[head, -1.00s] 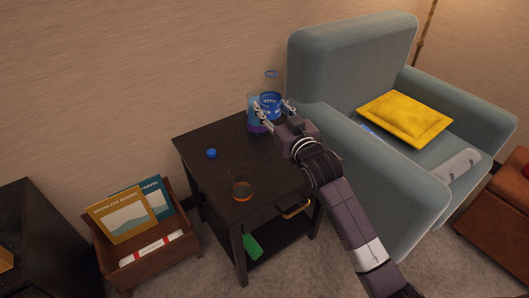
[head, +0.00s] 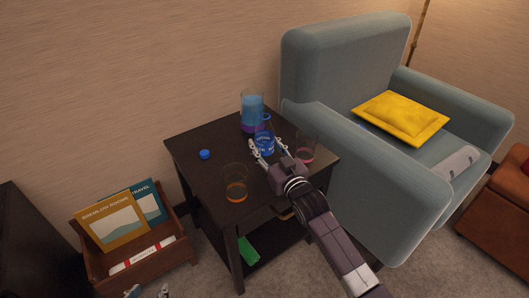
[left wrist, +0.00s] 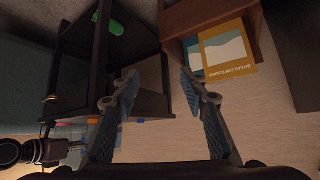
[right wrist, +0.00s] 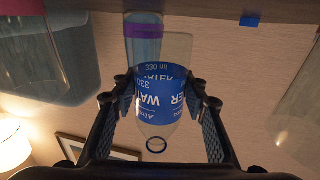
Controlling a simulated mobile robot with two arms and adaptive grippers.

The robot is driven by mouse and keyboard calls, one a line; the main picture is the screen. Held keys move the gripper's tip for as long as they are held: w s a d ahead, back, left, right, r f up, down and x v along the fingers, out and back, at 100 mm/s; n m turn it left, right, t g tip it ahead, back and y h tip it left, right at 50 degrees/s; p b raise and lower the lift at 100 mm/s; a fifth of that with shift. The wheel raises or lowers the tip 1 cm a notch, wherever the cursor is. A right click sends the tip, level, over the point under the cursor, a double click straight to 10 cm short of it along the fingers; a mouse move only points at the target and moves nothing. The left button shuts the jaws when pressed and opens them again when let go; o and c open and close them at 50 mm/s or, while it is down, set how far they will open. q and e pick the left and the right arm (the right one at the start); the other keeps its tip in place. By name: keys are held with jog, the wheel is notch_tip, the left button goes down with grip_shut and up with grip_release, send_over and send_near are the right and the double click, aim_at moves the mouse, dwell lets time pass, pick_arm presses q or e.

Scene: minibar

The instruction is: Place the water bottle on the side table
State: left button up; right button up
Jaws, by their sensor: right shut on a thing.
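The water bottle (head: 264,142), clear with a blue label, is held by my right gripper (head: 268,150) over the side table (head: 205,135). In the right wrist view the bottle (right wrist: 158,95) sits between the two fingers, its base toward the tabletop. I cannot tell whether the base touches the table. My left gripper (head: 147,292) shows only its tips at the bottom edge of the head view. In the left wrist view its fingers (left wrist: 160,85) are apart with nothing between them.
A blue and purple tumbler (head: 252,108) stands just behind the bottle. The armchair (head: 325,125) is close at right; a magazine crate (head: 150,262) stands at left.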

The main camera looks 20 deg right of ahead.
aim_at(269, 156)
pick_arm(q)
jog(key=w+r+t, duration=0.1)
jog(key=w+d+r+t, duration=0.1)
jog(key=w+r, duration=0.1)
jog(key=shift+w+d+r+h+b, duration=0.2)
jog(key=shift+w+r+h+b, duration=0.05)
jog(key=shift+w+h+b, duration=0.05)
pick_arm(e)
notch_tip(269, 156, down, 3)
jog(key=shift+r, duration=0.2)
jog(key=o, duration=1.3)
jog(key=shift+c, duration=0.2)
pick_arm(q)
jog(key=shift+r+t, duration=0.1)
jog(key=shift+t, duration=0.2)
